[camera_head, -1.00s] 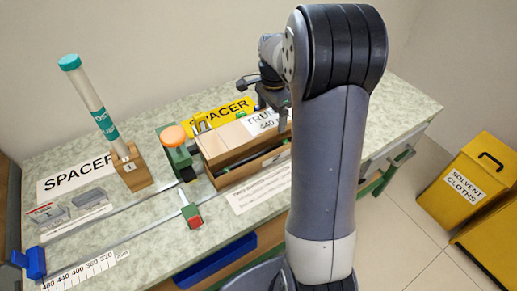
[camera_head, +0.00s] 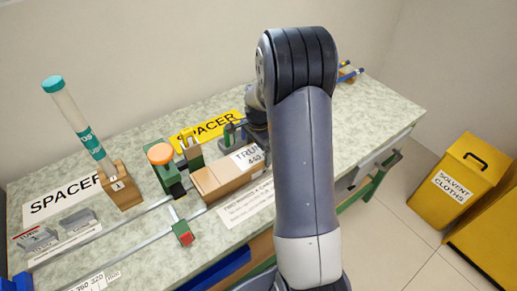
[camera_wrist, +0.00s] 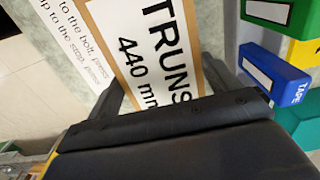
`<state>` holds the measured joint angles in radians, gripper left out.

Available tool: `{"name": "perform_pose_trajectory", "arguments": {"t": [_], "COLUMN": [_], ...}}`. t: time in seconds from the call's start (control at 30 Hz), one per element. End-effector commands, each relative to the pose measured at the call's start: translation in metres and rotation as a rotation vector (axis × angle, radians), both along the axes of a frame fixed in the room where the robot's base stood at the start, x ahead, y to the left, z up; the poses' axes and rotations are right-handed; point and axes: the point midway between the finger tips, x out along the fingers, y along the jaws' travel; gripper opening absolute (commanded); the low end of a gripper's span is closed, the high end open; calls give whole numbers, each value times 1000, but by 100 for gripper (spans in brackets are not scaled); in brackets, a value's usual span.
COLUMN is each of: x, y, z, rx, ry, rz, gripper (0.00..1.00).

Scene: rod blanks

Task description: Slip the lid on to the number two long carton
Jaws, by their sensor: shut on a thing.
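The cardboard lid (camera_head: 212,180) lies lengthwise at the middle of the bench in the head view. It covers the place of the long carton, whose walls I cannot make out separately beneath it. Whether it is fully seated is unclear. The lid's label, partly reading "TRUNS" and "440 mm", fills the wrist view (camera_wrist: 150,45). My gripper (camera_head: 257,140) is at the lid's far right end, mostly hidden behind my arm. In the wrist view, the fingers (camera_wrist: 165,82) stand on both sides of the lid, shut on it. No number on the carton is visible.
A green stop with an orange knob (camera_head: 160,154) stands just left of the lid. A tube with teal caps (camera_head: 78,118) leans in a wooden block (camera_head: 121,186). A blue tape block (camera_wrist: 272,75) is right of the fingers. A yellow bin (camera_head: 465,185) stands on the floor.

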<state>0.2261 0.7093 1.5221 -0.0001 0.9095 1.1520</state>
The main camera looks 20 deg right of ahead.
Motion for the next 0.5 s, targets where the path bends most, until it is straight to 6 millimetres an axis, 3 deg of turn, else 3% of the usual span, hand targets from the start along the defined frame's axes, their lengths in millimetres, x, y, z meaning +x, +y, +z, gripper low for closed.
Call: {"name": "perform_pose_trajectory", "arguments": {"t": [0.07, 0.1, 0.2, 0.3, 0.5], "x": [0, 0, 0, 0, 0], "y": [0, 0, 0, 0, 0], "z": [-4, -3, -2, -2, -2], "rx": [0, 0, 0, 0, 0], "ry": [0, 0, 0, 0, 0], "rz": [0, 0, 0, 0, 0], "gripper": [61, 85, 93, 100, 100]}}
